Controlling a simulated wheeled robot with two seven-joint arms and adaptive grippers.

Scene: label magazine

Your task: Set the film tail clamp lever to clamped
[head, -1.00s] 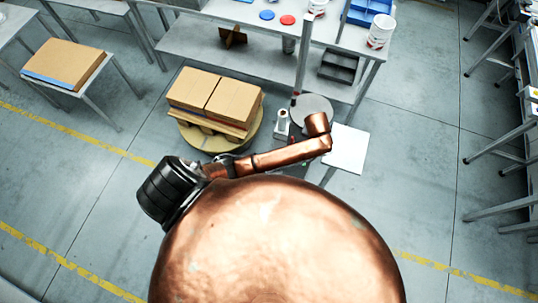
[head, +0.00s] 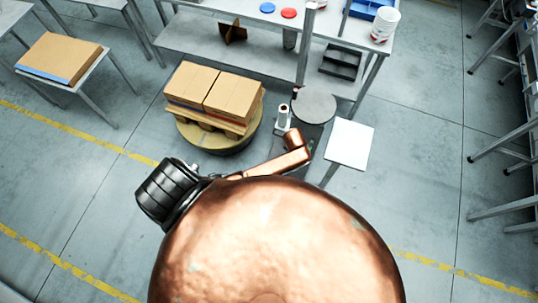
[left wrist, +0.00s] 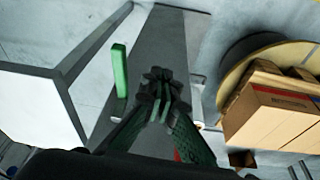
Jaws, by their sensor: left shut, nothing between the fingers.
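In the left wrist view a green upright bar, seemingly the clamp lever (left wrist: 119,70), stands at the edge of a grey plate (left wrist: 160,36). My left gripper (left wrist: 158,84) is shut and empty. In that picture it shows to the right of the green bar, with a gap between them. In the head view my copper left arm reaches toward a small grey machine with a white roll (head: 283,118). The left gripper and the lever cannot be made out there. My right gripper is not in view.
A pallet with cardboard boxes (head: 213,95) stands on a round turntable (head: 232,145), left of the machine. A white-topped stand (head: 349,144) is to its right; a white panel also shows in the left wrist view (left wrist: 35,105). A long workbench (head: 240,45) lies behind.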

